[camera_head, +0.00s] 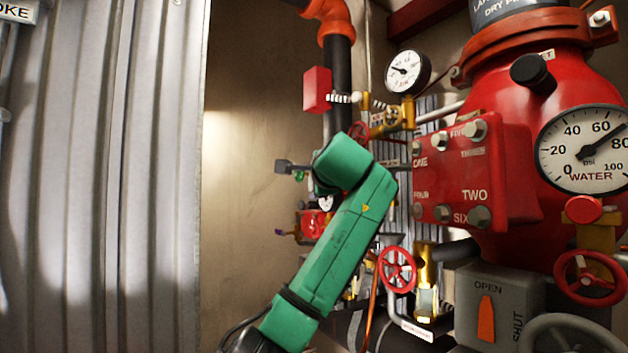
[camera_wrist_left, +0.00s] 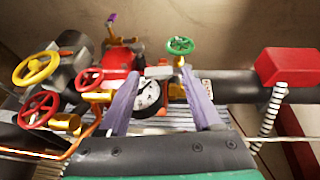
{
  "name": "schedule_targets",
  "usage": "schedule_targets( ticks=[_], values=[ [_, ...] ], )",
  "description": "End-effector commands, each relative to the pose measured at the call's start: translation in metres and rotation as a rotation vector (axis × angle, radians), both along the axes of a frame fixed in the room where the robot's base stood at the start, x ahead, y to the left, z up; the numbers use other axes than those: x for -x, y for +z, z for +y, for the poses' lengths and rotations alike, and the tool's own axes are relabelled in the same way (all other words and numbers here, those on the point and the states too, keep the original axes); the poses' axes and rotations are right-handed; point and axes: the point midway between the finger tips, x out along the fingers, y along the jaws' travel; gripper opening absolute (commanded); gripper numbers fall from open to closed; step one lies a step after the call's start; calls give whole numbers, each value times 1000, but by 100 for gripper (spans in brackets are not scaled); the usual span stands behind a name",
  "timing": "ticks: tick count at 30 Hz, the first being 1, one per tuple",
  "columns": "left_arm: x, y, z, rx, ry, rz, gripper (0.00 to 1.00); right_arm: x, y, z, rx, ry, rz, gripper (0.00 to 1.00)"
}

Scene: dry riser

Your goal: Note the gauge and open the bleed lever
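The large WATER gauge (camera_head: 585,150) on the red valve body has its needle between 60 and 80 psi. A smaller white gauge (camera_head: 407,72) stands above left, its numbers too small to read. A little gauge (camera_wrist_left: 148,97) shows between my left fingers in the left wrist view. A purple-tipped lever (camera_head: 280,232), possibly the bleed lever, sticks out left of a red fitting; its tip also shows in the left wrist view (camera_wrist_left: 112,18). My left gripper (camera_wrist_left: 158,70) is open and appears empty, short of the pipework; my green wrist hides it in the head view. My right gripper is out of view.
Red handwheels (camera_head: 397,269) and brass valves (camera_head: 426,290) crowd the right of my arm. A yellow wheel (camera_wrist_left: 36,68) and a green wheel (camera_wrist_left: 181,46) flank the fingers' view. A red box (camera_head: 317,90) sits higher. A corrugated metal panel (camera_head: 100,180) stands left.

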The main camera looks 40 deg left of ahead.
Motion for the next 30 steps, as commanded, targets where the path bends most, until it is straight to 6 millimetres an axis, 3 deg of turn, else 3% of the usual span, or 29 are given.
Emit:
schedule_targets(
  ticks=[1,4,5,8,13,21,22,23,24,30],
  values=[
    [0,0,0,1,0,1,42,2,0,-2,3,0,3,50],
    [0,0,0,0,0,0,4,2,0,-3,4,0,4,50],
    [0,0,0,0,0,0,0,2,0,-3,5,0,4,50],
    [0,-1,0,-4,0,-2,0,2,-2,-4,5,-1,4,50],
    [-1,-8,4,-102,-1,-33,0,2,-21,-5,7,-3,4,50],
    [0,0,4,-124,0,-41,0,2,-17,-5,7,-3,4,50],
    [0,0,4,-124,0,-41,57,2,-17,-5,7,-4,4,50],
    [0,0,4,-123,0,-40,69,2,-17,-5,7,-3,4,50],
    [0,0,4,-123,0,-40,76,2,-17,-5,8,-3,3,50],
    [-1,-1,4,-120,0,-38,76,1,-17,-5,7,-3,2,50]
  ],
)
